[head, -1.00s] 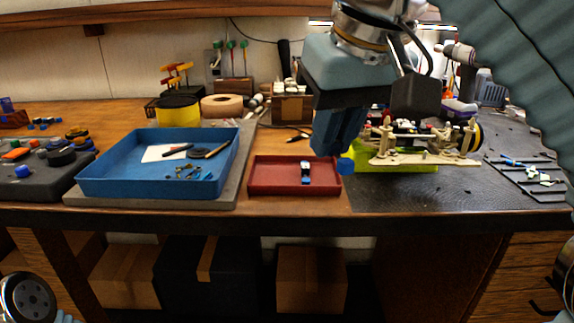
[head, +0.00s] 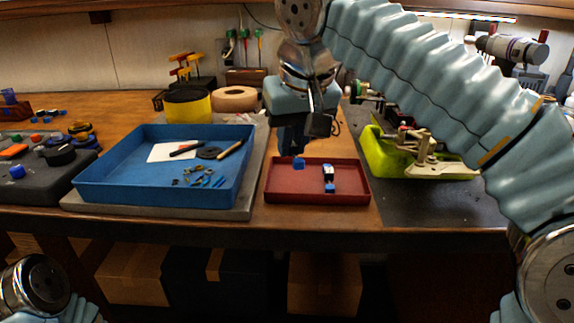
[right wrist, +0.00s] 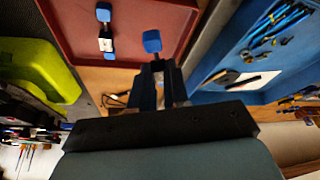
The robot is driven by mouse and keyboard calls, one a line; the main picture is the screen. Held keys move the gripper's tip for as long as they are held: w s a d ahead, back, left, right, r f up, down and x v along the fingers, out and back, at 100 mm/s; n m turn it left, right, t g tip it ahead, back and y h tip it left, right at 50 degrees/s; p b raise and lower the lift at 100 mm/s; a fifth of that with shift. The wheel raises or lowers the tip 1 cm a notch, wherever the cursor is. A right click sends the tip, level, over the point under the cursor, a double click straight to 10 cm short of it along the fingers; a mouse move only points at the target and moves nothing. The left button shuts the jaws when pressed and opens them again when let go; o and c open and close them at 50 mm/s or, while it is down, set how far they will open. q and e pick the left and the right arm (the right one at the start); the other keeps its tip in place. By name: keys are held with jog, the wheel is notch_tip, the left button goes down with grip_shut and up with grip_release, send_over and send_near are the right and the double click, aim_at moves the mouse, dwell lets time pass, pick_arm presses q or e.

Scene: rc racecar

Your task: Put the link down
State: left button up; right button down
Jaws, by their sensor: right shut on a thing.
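My right gripper (head: 293,145) points down over the back left part of the red tray (head: 350,198). It is shut on a link, and only the link's blue end (head: 299,163) shows below the fingers. In the right wrist view the same blue end (right wrist: 152,41) sticks out past the fingertips (right wrist: 157,68); the rest is hidden between them. I cannot tell whether it touches the tray floor. Another link (head: 328,178), white and black with blue ends, lies in the tray to the right, apart from the held one. My left gripper is not in view.
A blue tray (head: 88,190) with small tools and parts stands left of the red tray. The car chassis (head: 430,158) sits on a lime-green stand (head: 395,160) at right, partly behind my right arm. The red tray's front left floor is clear.

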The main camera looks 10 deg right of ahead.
aim_at(286, 182)
jog(key=shift+w+a+f, duration=0.1)
jog(key=shift+w+f, duration=0.15)
jog(key=shift+f, duration=0.1)
jog(key=b+x, duration=0.1)
jog(key=x, duration=0.3)
jog(key=shift+s+a+f, duration=0.1)
jog(key=shift+s+f, duration=0.05)
jog(key=shift+f, duration=0.25)
jog(key=shift+f, duration=0.15)
jog(key=c, duration=1.4)
grip_release()
